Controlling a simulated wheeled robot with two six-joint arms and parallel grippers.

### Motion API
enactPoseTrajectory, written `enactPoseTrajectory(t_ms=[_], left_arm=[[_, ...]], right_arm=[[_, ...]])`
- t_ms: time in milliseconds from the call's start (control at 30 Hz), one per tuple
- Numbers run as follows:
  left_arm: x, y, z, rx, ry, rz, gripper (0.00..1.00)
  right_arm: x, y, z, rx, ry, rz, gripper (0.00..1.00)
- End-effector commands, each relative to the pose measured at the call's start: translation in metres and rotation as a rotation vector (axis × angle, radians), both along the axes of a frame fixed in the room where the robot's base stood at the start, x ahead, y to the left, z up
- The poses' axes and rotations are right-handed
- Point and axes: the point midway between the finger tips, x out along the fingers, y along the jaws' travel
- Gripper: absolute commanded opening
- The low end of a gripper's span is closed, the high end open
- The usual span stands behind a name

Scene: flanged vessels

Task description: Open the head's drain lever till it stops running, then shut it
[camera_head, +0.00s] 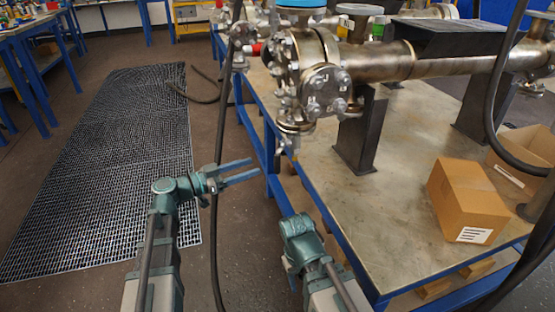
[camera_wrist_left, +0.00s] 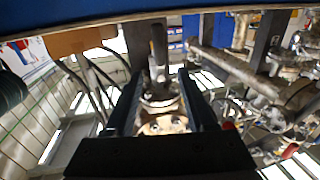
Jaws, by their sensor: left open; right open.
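The flanged vessel (camera_head: 375,62) lies along the bench, with its bolted head (camera_head: 318,85) at the left end. A small drain fitting (camera_head: 294,128) hangs below the head; I cannot make out its lever clearly. My left gripper (camera_head: 254,169) is open and empty in the head view, below and left of the fitting and apart from it. In the left wrist view its two fingers (camera_wrist_left: 160,95) stand apart, with metal pipework and a flange behind the gap. My right gripper (camera_head: 299,226) is low by the bench's near edge, away from the vessel; its fingertips are hard to see.
The bench (camera_head: 395,190) has a blue frame and black supports (camera_head: 362,130) under the vessel. Cardboard boxes (camera_head: 466,200) stand at the right. A dark hose (camera_head: 220,130) hangs beside my left gripper. A floor grating (camera_head: 110,160) lies at the left.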

Motion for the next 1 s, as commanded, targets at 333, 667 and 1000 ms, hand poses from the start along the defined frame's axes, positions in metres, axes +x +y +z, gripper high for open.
enactPoseTrajectory(t_ms=[333,667,1000], left_arm=[[0.035,-0.061,0.0,0.0,0.001,-0.003,0.56],[0.048,-0.086,0.0,0.0,0.001,-0.001,0.56],[0.049,-0.087,0.0,0.0,0.001,0.0,0.52]], right_arm=[[0.0,0.0,0.0,0.0,0.0,0.0,0.5],[0.0,0.0,0.0,0.0,0.0,0.0,0.5],[0.0,0.0,0.0,0.0,0.0,0.0,0.5]])
